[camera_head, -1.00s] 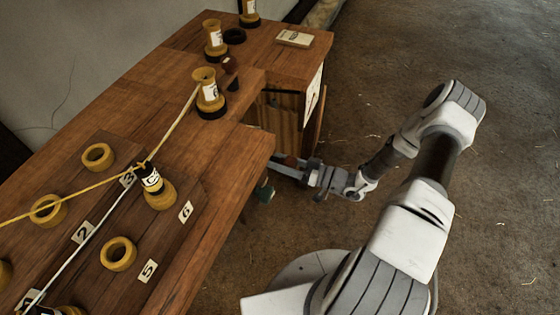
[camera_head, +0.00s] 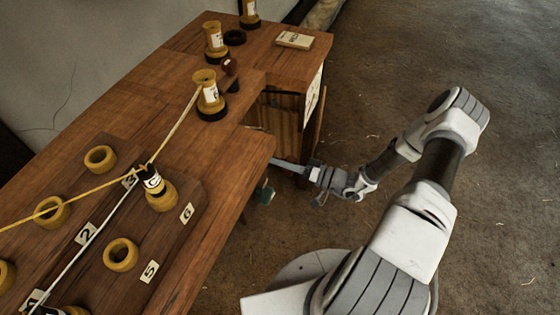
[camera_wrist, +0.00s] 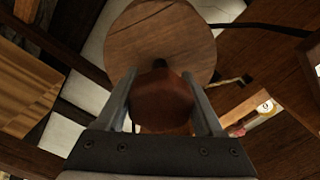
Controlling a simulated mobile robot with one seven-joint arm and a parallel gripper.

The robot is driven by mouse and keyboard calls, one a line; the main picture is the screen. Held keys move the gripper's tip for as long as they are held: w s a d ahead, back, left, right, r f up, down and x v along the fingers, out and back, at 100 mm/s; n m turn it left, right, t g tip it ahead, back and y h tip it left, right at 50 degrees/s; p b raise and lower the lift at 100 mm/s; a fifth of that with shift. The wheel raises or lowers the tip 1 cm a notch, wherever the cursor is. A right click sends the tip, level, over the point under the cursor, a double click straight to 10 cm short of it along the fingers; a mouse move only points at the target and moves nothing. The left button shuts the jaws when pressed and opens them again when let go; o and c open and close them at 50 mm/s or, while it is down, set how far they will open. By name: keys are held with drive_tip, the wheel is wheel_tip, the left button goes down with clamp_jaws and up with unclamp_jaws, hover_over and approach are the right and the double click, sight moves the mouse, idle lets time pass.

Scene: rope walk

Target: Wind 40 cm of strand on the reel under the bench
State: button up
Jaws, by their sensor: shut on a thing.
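In the wrist view my gripper (camera_wrist: 158,75) is shut on a reddish-brown knob (camera_wrist: 163,102), with one finger on each side of it. Just beyond the knob is the round wooden face of the reel (camera_wrist: 160,40). A short, thin tan piece, perhaps strand, shows right of the knob; I cannot tell how much strand is on the reel. In the head view my gripper (camera_head: 278,163) reaches in under the edge of the bench (camera_head: 215,205). The reel and knob are hidden there by the bench top.
On the bench top stand yellow-brown bobbins (camera_head: 210,100), several rings (camera_head: 120,254) and numbered tags. Yellow and white strands run across it. An open wooden compartment (camera_head: 278,120) lies behind my gripper. The floor (camera_head: 430,50) at right is mostly clear.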

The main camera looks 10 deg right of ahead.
drive_tip(key=m, duration=0.3)
drive_tip(key=shift+m+p, duration=0.3)
drive_tip(key=shift+m, duration=0.1)
drive_tip(key=m, duration=0.3)
drive_tip(key=shift+m, duration=0.3)
drive_tip(key=m+p, duration=0.1)
drive_tip(key=m, duration=0.5)
drive_tip(key=m+p, duration=0.1)
drive_tip(key=m, duration=0.5)
drive_tip(key=shift+m, duration=0.4)
drive_tip(key=m, duration=1.2)
drive_tip(key=shift+m, duration=0.3)
drive_tip(key=m, duration=1.2)
drive_tip(key=shift+m, duration=0.3)
drive_tip(key=m, duration=0.6)
drive_tip(key=shift+m, duration=0.3)
